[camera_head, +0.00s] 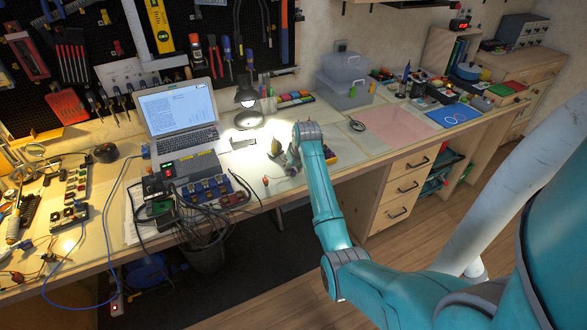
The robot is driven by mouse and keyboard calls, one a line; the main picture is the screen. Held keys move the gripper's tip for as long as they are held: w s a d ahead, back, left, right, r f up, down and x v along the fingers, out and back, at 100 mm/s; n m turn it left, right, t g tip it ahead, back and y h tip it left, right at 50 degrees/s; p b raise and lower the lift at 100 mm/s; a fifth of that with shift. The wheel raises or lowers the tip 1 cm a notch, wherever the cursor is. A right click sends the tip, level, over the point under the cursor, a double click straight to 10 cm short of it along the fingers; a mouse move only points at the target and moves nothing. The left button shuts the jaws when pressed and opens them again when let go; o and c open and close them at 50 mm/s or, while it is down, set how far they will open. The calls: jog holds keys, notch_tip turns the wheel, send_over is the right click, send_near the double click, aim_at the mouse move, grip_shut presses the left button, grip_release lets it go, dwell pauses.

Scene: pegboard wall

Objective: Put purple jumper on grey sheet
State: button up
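I cannot make out a purple jumper in the head view. A pale pinkish sheet (400,126) lies flat on the right part of the bench. A paler area (358,139) lies just left of it, and I cannot tell whether it is a grey sheet or bare bench top. A small dark loop (357,125) lies there. My gripper (275,152) is over the middle of the bench, left of these sheets and near the lamp. My own wrist partly hides it, and its fingers are too small to read. I see nothing clearly held.
A laptop (180,112) and a lit lamp (247,100) stand behind my gripper. Black cables (205,212) and circuit boards crowd the left. Clear plastic boxes (345,80) stand at the back. A blue sheet (455,114) with white rings lies right. Drawers (400,188) are below.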

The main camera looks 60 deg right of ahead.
jog(key=shift+r, duration=0.1)
jog(key=v, duration=1.2)
jog(key=a+f+n+t, duration=0.1)
jog(key=a+f+t, duration=0.1)
jog(key=a+f, duration=1.35)
jog(key=s+a+f+n+t, duration=0.1)
jog(key=s+a+f+t, duration=0.15)
jog(key=s+a, duration=0.6)
jog(key=s+a+f+n+t, duration=0.1)
jog(key=s+a+f+t, duration=0.3)
jog(key=a, duration=0.8)
jog(key=s+a+r+n+t+y, duration=0.1)
jog(key=s+a+r, duration=0.4)
jog(key=s+r, duration=0.4)
jog(key=s+a+r+n+t+y, duration=0.1)
jog(key=s+a+r+n, duration=0.1)
jog(key=s+a+r, duration=0.4)
jog(key=r+v, duration=0.1)
jog(key=v, duration=0.7)
jog(key=shift+a+r, duration=0.2)
jog(key=shift+r, duration=0.15)
